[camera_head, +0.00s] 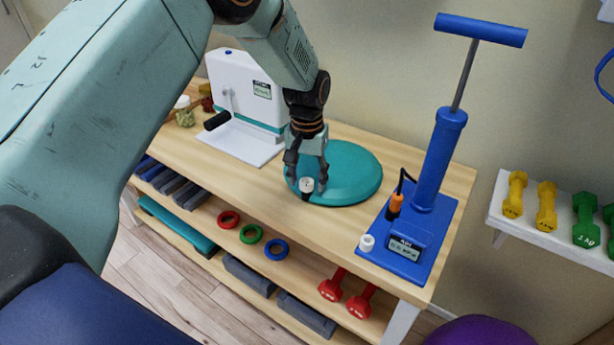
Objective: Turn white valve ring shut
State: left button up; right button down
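The white valve ring (306,184) sits on a short dark stem at the near edge of a round teal air cushion (352,172) on the wooden table. My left gripper (307,180) points down over the cushion from above. Its two dark fingers stand one on each side of the ring, with small gaps that look clear of it. The gripper looks open around the ring; contact on the far side is hidden. My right gripper is not in view.
A blue hand pump (438,160) with a gauge (404,248) and a small white cap (367,242) stands right of the cushion. A white device (241,105) with a black handle stands behind left. Dumbbells (547,207) lie on a shelf at right.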

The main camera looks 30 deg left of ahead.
pick_arm(q)
grip_shut()
dwell(0.3)
jog(key=shift+r+m+p, duration=0.1)
jog(key=shift+m+p, duration=0.95)
jog(key=shift+m, duration=0.25)
jog(key=shift+m+p, duration=0.85)
jog(key=shift+m, duration=0.95)
jog(key=shift+o, duration=0.5)
grip_release()
